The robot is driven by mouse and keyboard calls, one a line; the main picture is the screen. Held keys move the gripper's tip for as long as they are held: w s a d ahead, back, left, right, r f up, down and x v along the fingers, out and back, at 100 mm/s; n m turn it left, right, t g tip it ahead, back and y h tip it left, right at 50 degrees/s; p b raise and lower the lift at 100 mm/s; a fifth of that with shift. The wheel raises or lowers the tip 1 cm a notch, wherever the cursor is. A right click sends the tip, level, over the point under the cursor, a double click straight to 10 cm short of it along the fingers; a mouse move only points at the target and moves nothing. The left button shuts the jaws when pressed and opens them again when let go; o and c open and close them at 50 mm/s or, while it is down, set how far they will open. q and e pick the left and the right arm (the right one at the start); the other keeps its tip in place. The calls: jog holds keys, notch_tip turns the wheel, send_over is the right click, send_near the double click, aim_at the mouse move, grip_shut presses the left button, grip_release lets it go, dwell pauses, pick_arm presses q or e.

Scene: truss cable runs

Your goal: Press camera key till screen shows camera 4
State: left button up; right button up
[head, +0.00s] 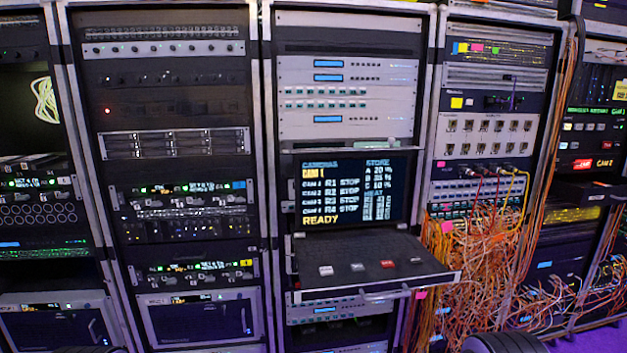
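A screen (353,190) stands upright in the middle rack, above a pulled-out drawer. Its left column is headed CAMERAS, with a yellow line that seems to read CAM 1. Below are white rows for several cameras, each with STOP, and a yellow READY. A STORE column with percentages and a HEAT block are at the right. The dark key drawer (365,250) carries a pale key (326,270), a second pale key (358,267), a red key (387,264) and a darker grey key (415,260). Key labels are too small to read. Neither gripper is in view.
The drawer juts out from the rack, with a front edge and handle (380,293). Orange cables (480,250) hang in a tangle at its right. Equipment racks stand on both sides. Dark rounded parts, apparently mine, show at the bottom edge. Little purple floor is visible.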

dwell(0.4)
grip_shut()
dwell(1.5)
